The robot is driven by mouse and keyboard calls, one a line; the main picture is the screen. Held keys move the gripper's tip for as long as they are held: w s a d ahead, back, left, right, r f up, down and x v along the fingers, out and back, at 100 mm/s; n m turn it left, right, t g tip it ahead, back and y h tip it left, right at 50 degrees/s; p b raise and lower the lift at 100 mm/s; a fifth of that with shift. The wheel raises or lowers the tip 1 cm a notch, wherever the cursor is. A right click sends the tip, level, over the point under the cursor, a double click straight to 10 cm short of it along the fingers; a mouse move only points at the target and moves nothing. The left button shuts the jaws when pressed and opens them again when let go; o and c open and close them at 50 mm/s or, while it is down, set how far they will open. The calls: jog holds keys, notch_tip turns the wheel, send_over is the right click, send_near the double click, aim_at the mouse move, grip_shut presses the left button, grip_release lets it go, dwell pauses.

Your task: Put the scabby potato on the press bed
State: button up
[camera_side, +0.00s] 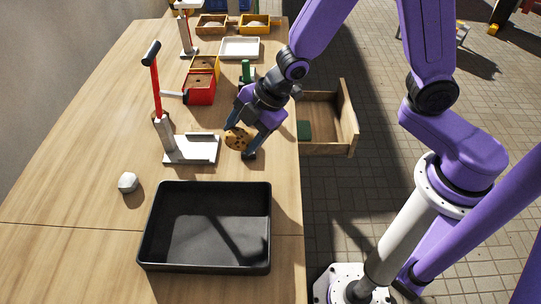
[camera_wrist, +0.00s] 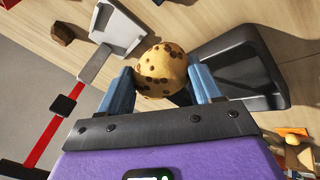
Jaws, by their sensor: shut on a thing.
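The scabby potato (camera_side: 237,138), tan with dark brown spots, is held between the fingers of my gripper (camera_side: 241,141). In the wrist view the potato (camera_wrist: 160,68) sits between the two blue fingers of my gripper (camera_wrist: 165,86). The press has a grey-white bed (camera_side: 192,149) and a red upright with a black-handled lever. In the side view the potato is just right of the bed. In the wrist view the bed (camera_wrist: 118,32) lies beyond the potato, up and left, with no potato on it. The height of the potato above the table is unclear.
A black tray (camera_side: 151,228) stands empty in front of the press. A small pale lump (camera_side: 128,183) lies left of it. Red and yellow boxes (camera_side: 200,88) stand behind the press. An open wooden drawer (camera_side: 327,149) juts out at the table's right edge.

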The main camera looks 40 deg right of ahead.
jog(key=shift+t+y, duration=0.4)
jog(key=shift+t, duration=0.2)
jog(key=w+d, duration=0.1)
jog(key=w, duration=0.1)
jog(key=w+d+f, duration=0.1)
jog(key=w, duration=0.1)
jog(key=w+d+f, duration=0.1)
jog(key=w+d, duration=0.1)
jog(key=shift+w+a+f, duration=0.7)
jog(key=shift+w+a, duration=0.55)
jog(key=shift+a, duration=0.05)
jog(key=shift+w+a+f, duration=0.7)
jog(key=shift+w+a, duration=0.55)
jog(key=shift+a, duration=0.1)
jog(key=shift+w+a+f, duration=0.7)
jog(key=shift+w+a, duration=0.55)
jog(key=shift+a, duration=0.05)
jog(key=o, duration=1.2)
jog(key=shift+c, duration=0.2)
jog(key=v, duration=1.7)
jog(key=shift+r, duration=0.2)
jog(key=shift+d, duration=0.1)
